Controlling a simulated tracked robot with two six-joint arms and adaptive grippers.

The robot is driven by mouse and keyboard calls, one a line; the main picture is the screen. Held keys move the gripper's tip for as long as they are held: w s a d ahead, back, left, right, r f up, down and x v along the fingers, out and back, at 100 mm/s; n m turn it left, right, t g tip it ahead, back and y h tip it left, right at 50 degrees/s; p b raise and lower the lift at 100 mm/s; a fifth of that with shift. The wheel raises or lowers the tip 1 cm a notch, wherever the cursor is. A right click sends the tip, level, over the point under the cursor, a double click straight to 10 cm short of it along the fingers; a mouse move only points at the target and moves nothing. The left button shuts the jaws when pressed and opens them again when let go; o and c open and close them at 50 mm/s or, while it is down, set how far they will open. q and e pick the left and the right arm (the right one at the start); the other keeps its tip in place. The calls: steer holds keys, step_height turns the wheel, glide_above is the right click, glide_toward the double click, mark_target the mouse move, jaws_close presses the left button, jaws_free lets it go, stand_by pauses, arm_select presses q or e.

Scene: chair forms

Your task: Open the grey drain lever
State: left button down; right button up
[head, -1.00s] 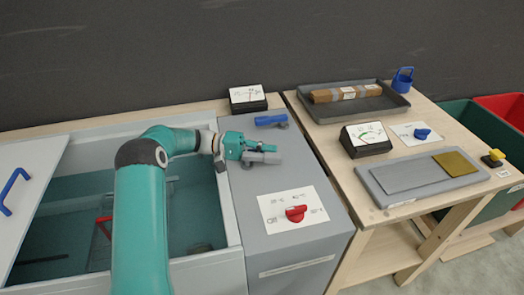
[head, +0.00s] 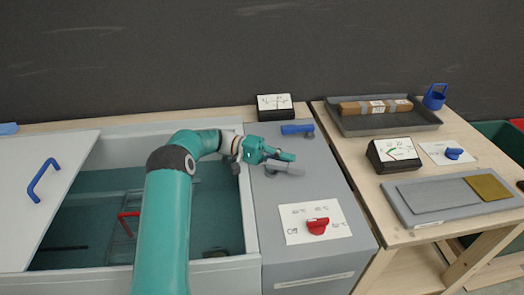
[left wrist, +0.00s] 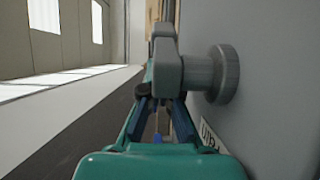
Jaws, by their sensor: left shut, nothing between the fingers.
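The grey drain lever (head: 287,169) sticks out of the top of the grey cabinet (head: 350,262), its bar pointing right. In the left wrist view the lever (left wrist: 166,62) is large and close, with its round base on the grey surface at right. My left gripper (head: 290,156) is shut and empty, just beyond the lever bar in the head view, close beside it. Whether they touch I cannot tell. In the left wrist view my left gripper (left wrist: 152,82) points at the lever, which hides part of the fingertips. My right gripper is not in view.
A blue lever (head: 297,129) sits behind the grey one, and a red knob (head: 317,226) on a white label in front. A gauge (head: 275,107) stands at the back. The open tank (head: 85,225) lies left; a wooden table (head: 470,130) with a tray (head: 385,121) stands right.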

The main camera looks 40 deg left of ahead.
arm_select(q)
steer(key=v, duration=0.9)
steer(key=shift+a, duration=0.3)
steer(key=shift+s+a, duration=0.1)
